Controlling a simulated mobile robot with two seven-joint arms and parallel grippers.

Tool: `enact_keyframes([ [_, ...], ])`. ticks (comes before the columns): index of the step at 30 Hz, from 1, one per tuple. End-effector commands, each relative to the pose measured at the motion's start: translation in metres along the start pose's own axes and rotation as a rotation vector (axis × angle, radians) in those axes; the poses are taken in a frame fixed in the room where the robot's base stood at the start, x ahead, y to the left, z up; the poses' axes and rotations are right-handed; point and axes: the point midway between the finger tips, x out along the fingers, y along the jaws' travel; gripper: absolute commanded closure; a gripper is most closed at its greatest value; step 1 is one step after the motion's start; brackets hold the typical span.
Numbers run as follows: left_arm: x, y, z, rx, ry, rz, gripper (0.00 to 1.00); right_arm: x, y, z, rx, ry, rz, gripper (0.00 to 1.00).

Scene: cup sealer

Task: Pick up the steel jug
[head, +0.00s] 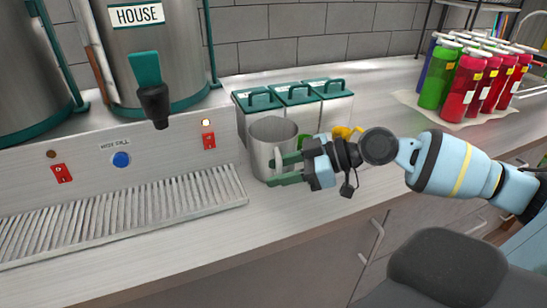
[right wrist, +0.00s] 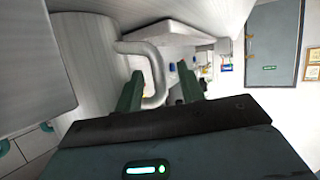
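The steel jug (head: 265,138) stands upright on the counter, in front of the green-lidded containers. Its handle side faces my right gripper (head: 280,168), which reaches in from the right with its green fingers level beside the jug. In the right wrist view the jug's wall (right wrist: 88,65) fills the left part, and its curved handle (right wrist: 158,72) lies between my two fingers. One finger is on the jug's side of the handle, the other outside it with a visible gap. The right gripper is open around the handle. My left gripper is not in view.
The coffee urn (head: 150,60) and its drip tray (head: 120,215) are on the left. White containers with green lids (head: 295,95) stand close behind the jug. Several red and green bottles (head: 465,80) stand at the back right. The counter's front edge is just below the jug.

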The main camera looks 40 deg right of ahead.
Motion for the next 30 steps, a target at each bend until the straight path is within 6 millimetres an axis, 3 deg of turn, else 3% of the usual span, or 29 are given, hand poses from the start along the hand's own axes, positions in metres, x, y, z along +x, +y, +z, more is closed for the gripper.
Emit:
enact_keyframes([
  [9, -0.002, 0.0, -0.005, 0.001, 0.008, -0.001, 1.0, 0.021, 0.0, -0.001, 0.0, 0.003, 0.001, 0.61],
  [17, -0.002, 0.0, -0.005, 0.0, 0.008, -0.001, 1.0, 0.022, 0.0, 0.0, 0.001, 0.0, 0.0, 0.61],
  [27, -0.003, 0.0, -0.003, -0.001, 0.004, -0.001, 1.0, 0.022, 0.0, 0.0, 0.0, 0.0, 0.0, 1.0],
  [30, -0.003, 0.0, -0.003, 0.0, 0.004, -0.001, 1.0, 0.022, 0.0, 0.0, 0.0, 0.0, 0.001, 1.0],
])
